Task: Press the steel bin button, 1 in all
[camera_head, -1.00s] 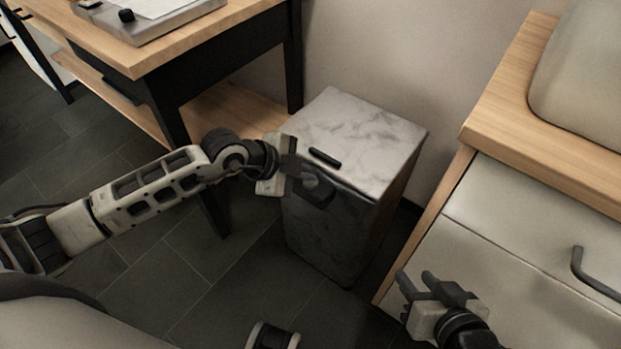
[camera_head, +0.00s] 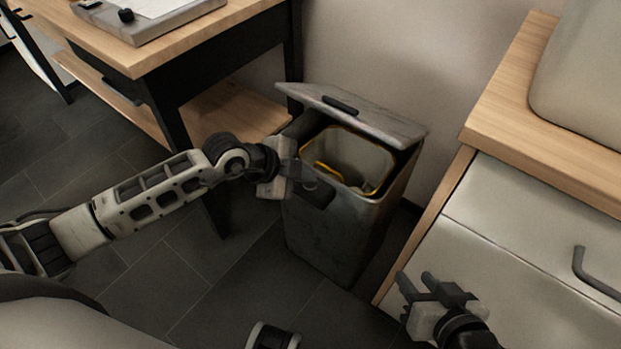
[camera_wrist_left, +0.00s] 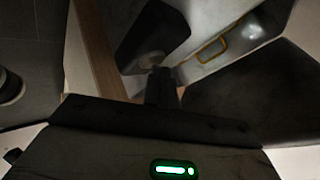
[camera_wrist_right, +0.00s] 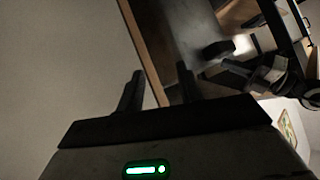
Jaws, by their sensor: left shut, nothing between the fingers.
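The steel bin (camera_head: 335,235) stands on the floor between the desk and the cabinet. Its lid (camera_head: 385,117) is tilted up, showing an inner bucket (camera_head: 372,152) with a yellow rim. A dark block (camera_head: 318,192) sits at the bin's upper front. My left gripper (camera_head: 300,178) is shut and empty, its fingertips at that block. In the left wrist view, the shut fingers (camera_wrist_left: 162,75) reach a pale round button (camera_wrist_left: 152,58) on the block; I cannot tell whether they touch it. My right gripper (camera_head: 413,283) is open and empty before the cabinet.
A wooden desk (camera_head: 185,38) with a lower shelf (camera_head: 235,108) stands left of the bin. A cabinet (camera_head: 540,235) with a wooden top (camera_head: 500,105) and a bar handle (camera_head: 595,275) stands on the right. Dark floor tiles (camera_head: 235,280) are clear in front of the bin.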

